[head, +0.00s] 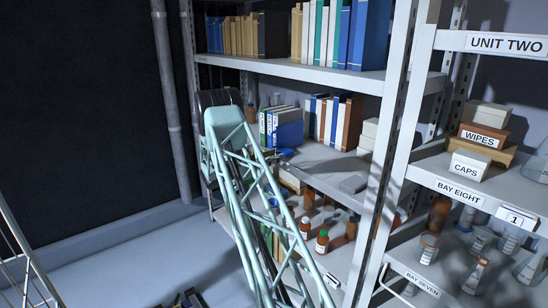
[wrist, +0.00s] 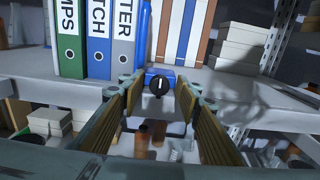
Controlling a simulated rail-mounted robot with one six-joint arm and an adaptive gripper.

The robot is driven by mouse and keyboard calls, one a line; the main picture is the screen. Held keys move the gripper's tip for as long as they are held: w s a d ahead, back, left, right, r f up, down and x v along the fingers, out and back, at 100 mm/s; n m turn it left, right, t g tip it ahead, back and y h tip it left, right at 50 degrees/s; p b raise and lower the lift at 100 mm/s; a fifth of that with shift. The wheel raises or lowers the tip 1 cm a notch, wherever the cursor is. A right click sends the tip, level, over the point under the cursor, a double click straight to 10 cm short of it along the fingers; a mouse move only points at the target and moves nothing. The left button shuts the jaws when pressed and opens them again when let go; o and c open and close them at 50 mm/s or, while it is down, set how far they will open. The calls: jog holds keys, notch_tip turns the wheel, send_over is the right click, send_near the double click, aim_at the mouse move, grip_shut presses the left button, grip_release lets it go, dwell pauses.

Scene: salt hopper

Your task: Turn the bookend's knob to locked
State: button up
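The blue bookend (wrist: 142,38) stands upright at the right end of the binder row in the wrist view, with its blue base at the shelf's front edge. Its round black knob (wrist: 159,86) is on the front of the base, and its white mark points about straight up. My gripper (wrist: 159,92) is open, with one finger on each side of the knob in the picture. I see no finger touching the knob. I cannot tell how far in front of the fingertips it is. In the head view the bookend's blue base (head: 286,153) shows small beside my arm, which hides the gripper.
Labelled binders (wrist: 98,40) stand left of the bookend, and brown and white books (wrist: 183,32) stand behind it to the right. White boxes (wrist: 238,48) are further right. The shelf below holds brown bottles (head: 322,241). A rack post (head: 388,130) stands to the right.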

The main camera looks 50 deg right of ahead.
jog(key=c, duration=0.8)
jog(key=shift+m+b, duration=0.8)
jog(key=shift+b, duration=0.1)
jog(key=o, duration=0.8)
jog(key=shift+a, duration=0.15)
jog(key=v, duration=1.1)
jog(key=shift+a, duration=0.35)
jog(key=shift+w, duration=0.15)
